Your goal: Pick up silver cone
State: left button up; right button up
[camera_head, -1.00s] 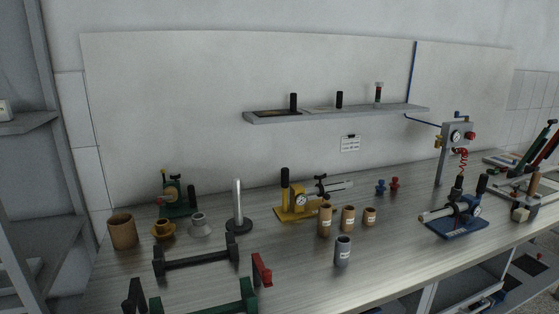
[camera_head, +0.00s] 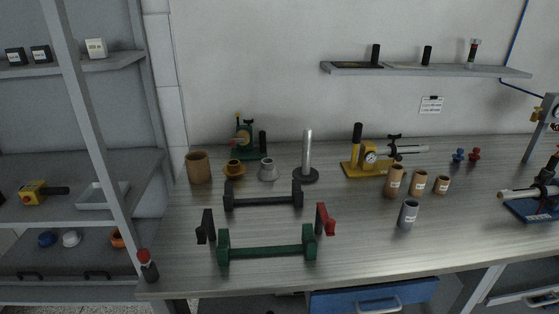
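The silver cone (camera_head: 268,170) stands upright on the workbench, toward the back left. It is a small grey piece, wide at the base and narrower at the top. A yellow-brown cone-like piece (camera_head: 234,169) stands just to its left. A metal rod on a round black base (camera_head: 307,160) stands to its right. Neither of my grippers is in view, and nothing touches the silver cone.
A black bar stand (camera_head: 263,200) and a green one (camera_head: 266,252) lie in front of the cone. A brown cup (camera_head: 198,167) and a green device (camera_head: 246,142) are nearby. Shelving (camera_head: 75,160) stands left. The workbench (camera_head: 360,250) is clear at front right.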

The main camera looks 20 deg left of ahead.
aim_at(268, 171)
jog(key=z, duration=2.85)
jog(key=u, duration=3.4)
jog(key=i+j, duration=0.15)
jog(key=j, duration=0.25)
jog(key=i+j+z, duration=0.1)
jog(key=j, duration=0.25)
jog(key=i+j, duration=0.15)
jog(key=j, duration=0.25)
jog(key=i+j, duration=0.15)
jog(key=j, duration=0.2)
jog(key=i+j+z, duration=0.1)
jog(key=j, duration=0.3)
